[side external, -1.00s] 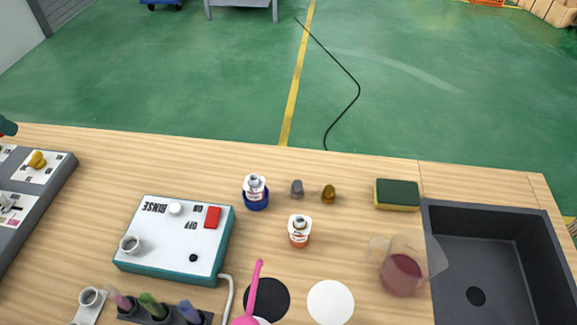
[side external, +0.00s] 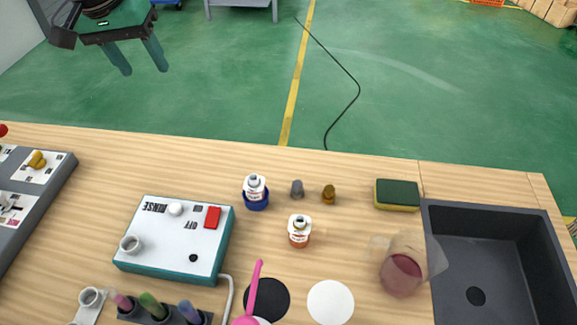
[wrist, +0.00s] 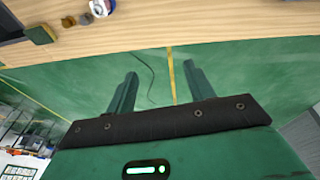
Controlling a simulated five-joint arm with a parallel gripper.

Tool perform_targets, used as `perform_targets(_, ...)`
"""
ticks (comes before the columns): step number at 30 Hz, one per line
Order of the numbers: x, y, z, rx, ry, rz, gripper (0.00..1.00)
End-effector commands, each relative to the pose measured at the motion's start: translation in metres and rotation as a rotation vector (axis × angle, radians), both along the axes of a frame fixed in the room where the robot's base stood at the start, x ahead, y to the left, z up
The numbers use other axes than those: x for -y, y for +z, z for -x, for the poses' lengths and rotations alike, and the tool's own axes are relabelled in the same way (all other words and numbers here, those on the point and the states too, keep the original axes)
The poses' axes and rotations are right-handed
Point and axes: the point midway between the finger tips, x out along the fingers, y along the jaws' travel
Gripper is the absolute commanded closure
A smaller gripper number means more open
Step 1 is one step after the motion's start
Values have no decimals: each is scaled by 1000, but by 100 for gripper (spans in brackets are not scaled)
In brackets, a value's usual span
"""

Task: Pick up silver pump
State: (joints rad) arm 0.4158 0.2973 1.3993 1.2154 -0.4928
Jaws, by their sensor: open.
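The silver pump (side external: 297,188) is a small grey piece standing on the wooden table, between the blue-based bottle (side external: 256,192) and the gold pump (side external: 328,194). In the wrist view the silver pump (wrist: 85,19) is small, near the top edge beside the gold pump (wrist: 68,21). My gripper (side external: 142,68) is open and empty, at the upper left of the side view, up and well away from the pump. Its two fingers (wrist: 159,70) show apart in the wrist view, with green floor between them.
An orange-based bottle (side external: 299,231) stands in front of the pumps. A sponge (side external: 397,195) and a dark sink (side external: 520,235) are to the right, with a cup of red liquid (side external: 401,275) nearby. A rinse box (side external: 165,245) stands left. The table behind the pumps is clear.

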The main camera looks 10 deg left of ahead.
Motion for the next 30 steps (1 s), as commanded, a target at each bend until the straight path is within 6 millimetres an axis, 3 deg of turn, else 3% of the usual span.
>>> perform_targets(6,52,-27,-23,-46,6,-5,47)
perform_targets(14,113,-65,-39,-96,19,-16,47)
perform_targets(22,174,-115,-39,-143,34,-36,47)
perform_targets(30,229,-171,-26,-185,50,-62,47)
